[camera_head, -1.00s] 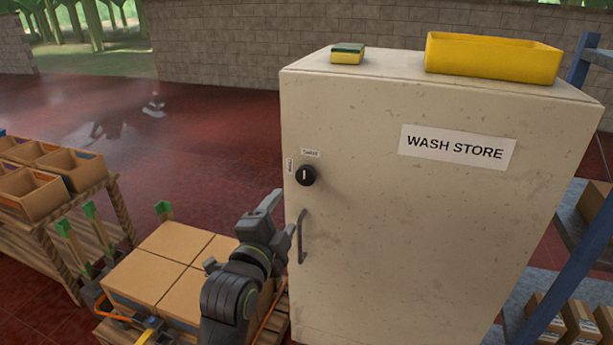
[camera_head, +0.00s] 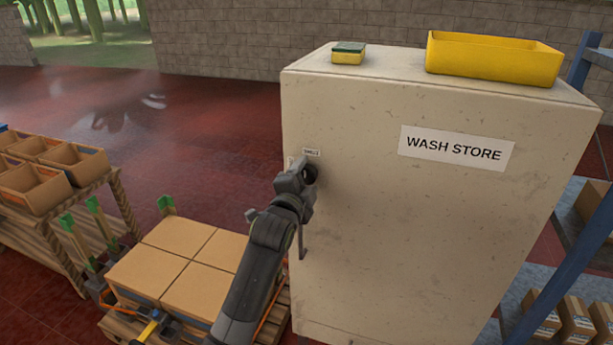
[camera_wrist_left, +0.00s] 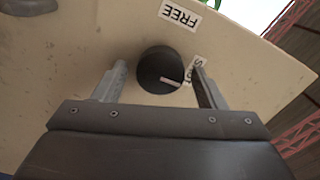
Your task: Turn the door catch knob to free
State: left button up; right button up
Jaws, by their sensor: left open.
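The round black knob (camera_wrist_left: 160,68) sits on the face of the cream cabinet (camera_head: 420,220). In the left wrist view its pale pointer line aims toward the partly hidden SHUT label (camera_wrist_left: 193,70), and the FREE label (camera_wrist_left: 180,15) is at another side of the knob. My left gripper (camera_wrist_left: 158,85) is open, with one finger on each side of the knob; I cannot tell whether they touch it. In the head view the left gripper (camera_head: 303,175) covers most of the knob (camera_head: 311,172). The door handle (camera_head: 301,242) is just below, partly behind the arm. My right gripper is not in view.
A yellow bin (camera_head: 492,60) and a sponge (camera_head: 348,53) stand on top of the cabinet. A WASH STORE sign (camera_head: 453,148) is on the door. Stacked cartons (camera_head: 160,272) stand to the left, and blue shelving (camera_head: 575,240) to the right.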

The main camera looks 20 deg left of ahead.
pick_arm(q)
jog(key=shift+w, duration=0.2)
jog(key=c, duration=1)
